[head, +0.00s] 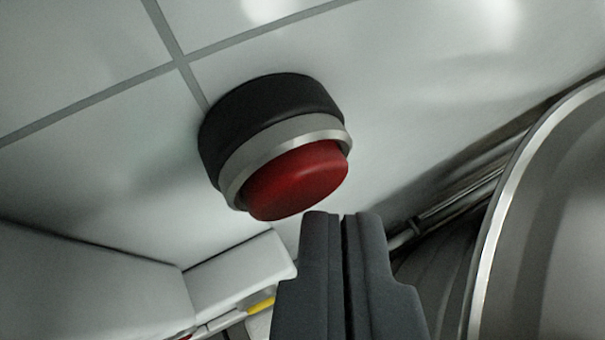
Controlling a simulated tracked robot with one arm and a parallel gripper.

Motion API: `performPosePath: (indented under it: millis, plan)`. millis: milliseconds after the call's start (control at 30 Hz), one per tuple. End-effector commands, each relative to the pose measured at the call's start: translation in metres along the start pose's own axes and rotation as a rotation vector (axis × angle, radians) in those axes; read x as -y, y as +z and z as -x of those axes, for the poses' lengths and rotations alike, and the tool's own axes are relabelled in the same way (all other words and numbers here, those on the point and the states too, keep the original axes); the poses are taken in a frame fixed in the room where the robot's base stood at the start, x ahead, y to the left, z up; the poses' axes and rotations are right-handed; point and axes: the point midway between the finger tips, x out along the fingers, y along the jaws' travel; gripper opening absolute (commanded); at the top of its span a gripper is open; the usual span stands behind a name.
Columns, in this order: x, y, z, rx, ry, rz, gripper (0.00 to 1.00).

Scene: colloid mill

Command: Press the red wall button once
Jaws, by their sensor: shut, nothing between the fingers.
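The red wall button (298,182) is near the middle of the head view. It has a domed red cap, a silver ring and a black round base fixed to a white tiled surface. My gripper (342,216) comes up from the bottom edge, with its two dark grey fingers shut together and nothing between them. The fingertips are just below and to the right of the red cap in the picture. A small gap shows between the fingertips and the cap, though the depth between them is hard to tell.
A large rounded metal vessel (555,215) fills the right side, with pipes (465,200) behind it. White boxy shapes (240,270) are at the lower left, with a small yellow piece (260,304) beside my gripper. The tiled surface left of the button is clear.

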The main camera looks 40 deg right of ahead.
Motion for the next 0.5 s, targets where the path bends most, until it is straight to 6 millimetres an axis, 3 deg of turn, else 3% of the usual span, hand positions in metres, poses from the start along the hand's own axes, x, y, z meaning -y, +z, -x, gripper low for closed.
performPosePath:
  millis: [500]
  plan:
    - [0.0038,-0.0022,-0.0043,0.001,-0.003,0.0,0.0]
